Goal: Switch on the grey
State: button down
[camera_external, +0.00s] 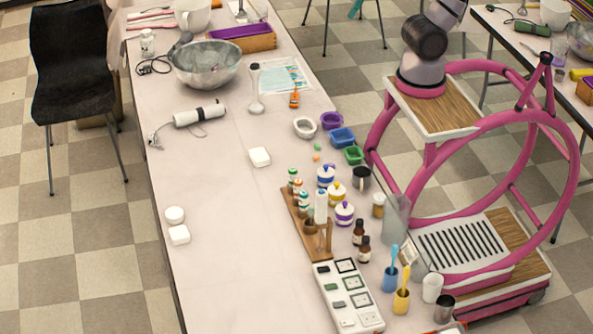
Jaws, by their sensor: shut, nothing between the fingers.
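A white power strip (341,277) lies at the near right end of the long table. It has a row of dark-framed sockets along its right side and small switches along its left side. Some switches look dark or greenish and others pale. They are too small for me to tell which one is grey or whether any is on. My arm rises from its base at the upper right and leaves the picture at the top, so my gripper is out of view. Nothing of mine touches the power strip.
A wooden rack (292,220) with small bottles stands just behind the strip. Brown bottles (363,250), a blue cup (390,279) and a yellow cup (401,302) stand to its right. A metal bowl (207,66) is far back. The table's left middle is mostly clear.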

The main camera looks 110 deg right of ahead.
jog(key=w+a+r+n+g, duration=0.1)
jog(key=w+a+n, duration=0.2)
jog(key=w+a, duration=0.35)
jog(key=w+a+n+g, duration=0.1)
jog(key=w+a+n, duration=0.25)
jog(key=w, duration=0.55)
jog(key=w+a+f+n+g+y, duration=0.1)
jog(key=w+a+f+n, duration=0.25)
jog(key=w+a, duration=0.4)
jog(key=w+a+f+n+g, duration=0.15)
jog(key=w+a+f, duration=0.3)
jog(key=a, duration=0.65)
jog(key=w+a+f+n, duration=0.2)
jog(key=a+f+n, duration=0.3)
jog(key=a+f, duration=1)
jog(key=s+a+f+n+g, duration=0.1)
jog(key=s+a+f+n, duration=0.1)
jog(key=a+f, duration=0.5)
jog(key=s+a+f+n, duration=0.2)
jog(key=s+a+f, duration=0.1)
jog(key=a+f, duration=0.4)
notch_tip(320, 180, down, 3)
jog(key=shift+s+a+r+n+g, duration=0.1)
jog(key=shift+s+a+n+g, duration=0.15)
jog(key=shift+a+n+g, duration=0.1)
